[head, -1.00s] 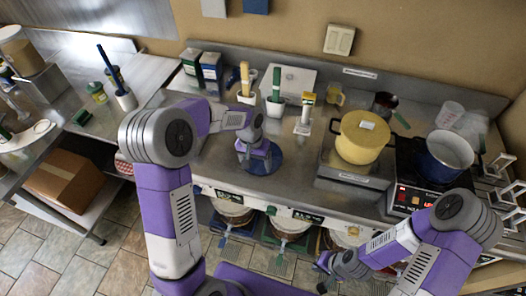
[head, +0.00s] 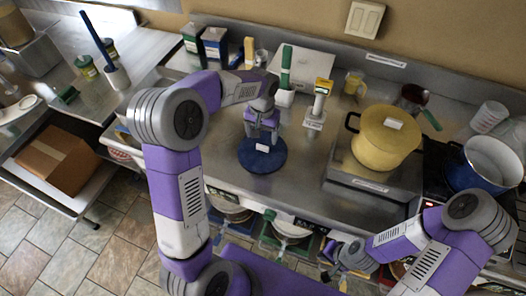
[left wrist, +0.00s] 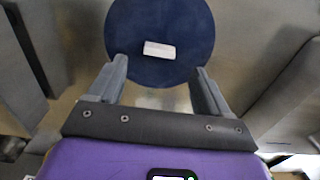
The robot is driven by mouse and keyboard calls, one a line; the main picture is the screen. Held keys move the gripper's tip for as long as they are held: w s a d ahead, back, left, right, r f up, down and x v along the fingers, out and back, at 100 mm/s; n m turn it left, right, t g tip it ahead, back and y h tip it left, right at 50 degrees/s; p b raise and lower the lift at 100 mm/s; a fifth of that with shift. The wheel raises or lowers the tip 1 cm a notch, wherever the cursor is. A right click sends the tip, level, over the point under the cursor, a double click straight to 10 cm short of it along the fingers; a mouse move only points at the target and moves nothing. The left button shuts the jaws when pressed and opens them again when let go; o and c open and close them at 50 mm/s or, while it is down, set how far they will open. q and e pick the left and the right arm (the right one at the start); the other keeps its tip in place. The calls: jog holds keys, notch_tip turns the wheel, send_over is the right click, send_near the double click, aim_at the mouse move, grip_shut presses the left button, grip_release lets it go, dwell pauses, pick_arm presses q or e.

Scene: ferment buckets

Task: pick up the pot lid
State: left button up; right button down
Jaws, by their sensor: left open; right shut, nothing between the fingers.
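The pot lid, a flat blue disc (head: 262,164) with a small white block handle (head: 263,147), lies on the steel counter. In the left wrist view the lid (left wrist: 160,20) and its handle (left wrist: 160,50) are ahead of the fingers. My left gripper (head: 262,138) is open and empty, pointing down above the far part of the lid; nothing is between its fingers (left wrist: 160,78). I cannot tell its exact height. The blue pot (head: 487,165) stands uncovered at the right. My right gripper (head: 333,272) is shut and empty, low in front of the counter.
A yellow pot (head: 385,145) with a white-handled lid stands on a steel plate right of the blue lid. A white-and-yellow upright device (head: 318,105) and a green-handled brush holder (head: 285,90) stand behind. Boxes (head: 215,45) are at the back left. Counter between lid and yellow pot is clear.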

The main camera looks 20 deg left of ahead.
aim_at(263, 146)
pick_arm(q)
notch_tip(263, 146, down, 6)
jog(key=shift+r+b, duration=0.2)
jog(key=shift+b, duration=0.3)
jog(key=shift+c, duration=0.2)
jog(key=c, duration=1.2)
